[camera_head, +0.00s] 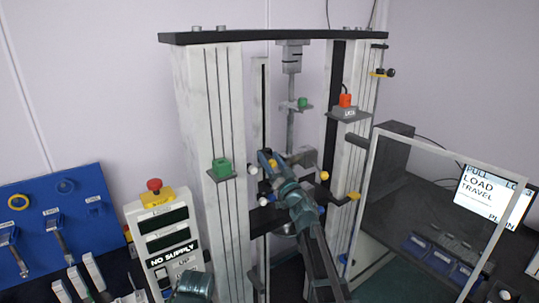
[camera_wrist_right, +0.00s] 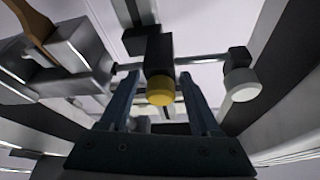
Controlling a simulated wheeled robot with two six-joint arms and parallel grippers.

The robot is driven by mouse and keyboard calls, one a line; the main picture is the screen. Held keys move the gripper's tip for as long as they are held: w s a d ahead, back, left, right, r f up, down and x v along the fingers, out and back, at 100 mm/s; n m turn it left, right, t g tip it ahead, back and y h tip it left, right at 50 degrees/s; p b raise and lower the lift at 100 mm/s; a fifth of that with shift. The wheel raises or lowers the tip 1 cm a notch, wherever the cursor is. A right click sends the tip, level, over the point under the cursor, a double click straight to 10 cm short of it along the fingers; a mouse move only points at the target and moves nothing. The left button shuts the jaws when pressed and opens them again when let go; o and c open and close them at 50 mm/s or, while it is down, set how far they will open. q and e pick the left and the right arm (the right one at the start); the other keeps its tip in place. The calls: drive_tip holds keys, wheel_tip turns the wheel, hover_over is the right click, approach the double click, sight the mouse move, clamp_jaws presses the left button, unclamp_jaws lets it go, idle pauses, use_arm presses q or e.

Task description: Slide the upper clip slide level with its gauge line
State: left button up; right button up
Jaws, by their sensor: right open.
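My right gripper (camera_head: 272,165) reaches into the middle of the test frame. In the right wrist view, its two fingers (camera_wrist_right: 160,100) stand apart. A black block with a yellow round knob (camera_wrist_right: 160,91) shows between them; I cannot tell whether they touch it. This block seems to be a clip slide, but I cannot tell if it is the upper one. A thin rod runs right from it to a white knob (camera_wrist_right: 241,84). White knobs (camera_head: 253,169) also show left of the gripper in the head view. I cannot make out the gauge line.
White columns (camera_head: 209,110) flank the work space under a dark top beam (camera_head: 270,36). A clear guard door (camera_head: 440,200) stands at right. A control box (camera_head: 165,240) with a red button and a blue tool board (camera_head: 60,215) are at left.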

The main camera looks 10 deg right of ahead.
drive_tip(key=shift+w+r, duration=0.1)
drive_tip(key=shift+w, duration=0.2)
drive_tip(key=shift+c, duration=0.3)
clamp_jaws()
idle(1.0)
